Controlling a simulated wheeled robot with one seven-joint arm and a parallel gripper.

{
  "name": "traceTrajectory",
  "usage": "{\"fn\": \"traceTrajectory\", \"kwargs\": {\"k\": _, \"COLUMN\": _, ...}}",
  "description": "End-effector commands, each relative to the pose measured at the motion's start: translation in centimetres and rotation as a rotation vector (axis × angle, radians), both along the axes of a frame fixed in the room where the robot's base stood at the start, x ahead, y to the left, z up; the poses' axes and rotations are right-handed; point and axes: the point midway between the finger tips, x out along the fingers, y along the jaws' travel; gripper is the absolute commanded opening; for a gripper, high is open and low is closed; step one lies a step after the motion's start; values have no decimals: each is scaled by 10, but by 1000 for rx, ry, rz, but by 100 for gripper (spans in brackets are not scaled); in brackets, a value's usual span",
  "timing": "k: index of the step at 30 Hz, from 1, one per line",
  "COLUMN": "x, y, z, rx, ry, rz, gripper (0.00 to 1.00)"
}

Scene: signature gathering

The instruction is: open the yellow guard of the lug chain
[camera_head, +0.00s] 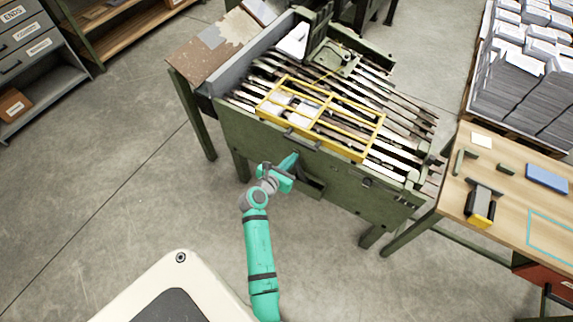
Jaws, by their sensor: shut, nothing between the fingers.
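The yellow guard (345,122) is a rectangular frame with cross bars. It lies flat, closed over the lug chain (400,112) on top of the green machine (330,175). White sheets show beneath its left part. A small grey piece, perhaps a handle, sits at the guard's front edge. My gripper (294,158) is at the machine's front side, below the guard's front edge. It is shut and holds nothing. Its fingertips are small in the view, and I cannot tell whether they touch the machine's side panel.
A wooden table (505,225) stands at the right with a blue pad (546,178) and a stapler-like tool (481,205). A pallet of paper stacks (520,75) is at the back right. Shelves stand at the left. The floor left of the machine is clear.

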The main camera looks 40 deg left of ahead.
Motion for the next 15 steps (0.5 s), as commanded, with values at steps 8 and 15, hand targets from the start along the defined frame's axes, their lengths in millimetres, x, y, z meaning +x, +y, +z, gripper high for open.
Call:
{"fn": "traceTrajectory", "kwargs": {"k": 8, "x": 17, "y": 5, "z": 10, "rx": 4, "ry": -1, "rz": 0, "gripper": 0}}
{"fn": "traceTrajectory", "kwargs": {"k": 15, "x": 16, "y": 5, "z": 30, "rx": 1, "ry": 0, "rz": 1, "gripper": 0}}
